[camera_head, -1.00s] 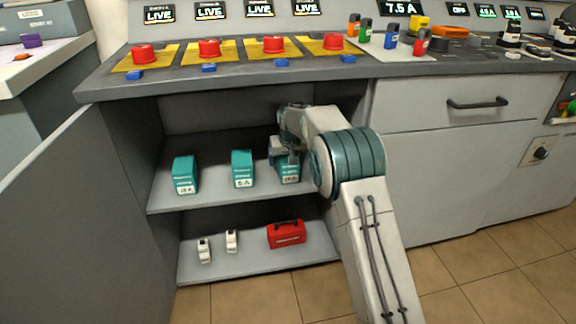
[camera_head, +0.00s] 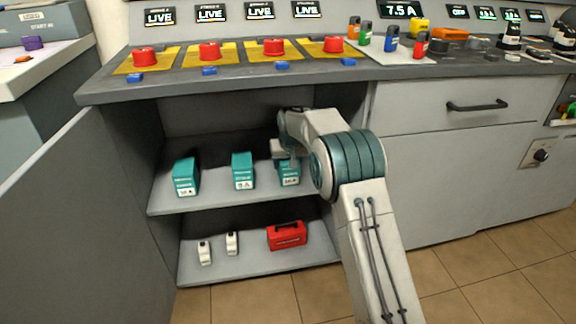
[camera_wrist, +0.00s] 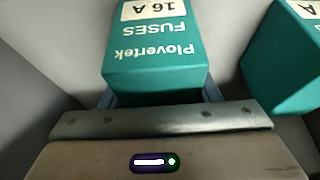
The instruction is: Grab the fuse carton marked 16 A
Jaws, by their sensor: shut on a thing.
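The fuse carton marked 16 A (camera_wrist: 155,50) is teal with a white label, and its print reads upside down in the wrist view. My gripper (camera_wrist: 158,97) is shut on this carton, with a finger along each side. In the head view the carton (camera_head: 290,175) is the right-hand one on the upper shelf of the open cabinet, partly hidden by my gripper (camera_head: 286,157). It looks upright, and I cannot tell whether it is clear of the shelf.
Two similar teal cartons, one at left (camera_head: 186,178) and one in the middle (camera_head: 243,171), stand on the upper shelf (camera_head: 215,200). A neighbouring carton (camera_wrist: 285,60) is close by in the wrist view. A red box (camera_head: 287,235) and two white items are below. The counter (camera_head: 330,72) overhangs.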

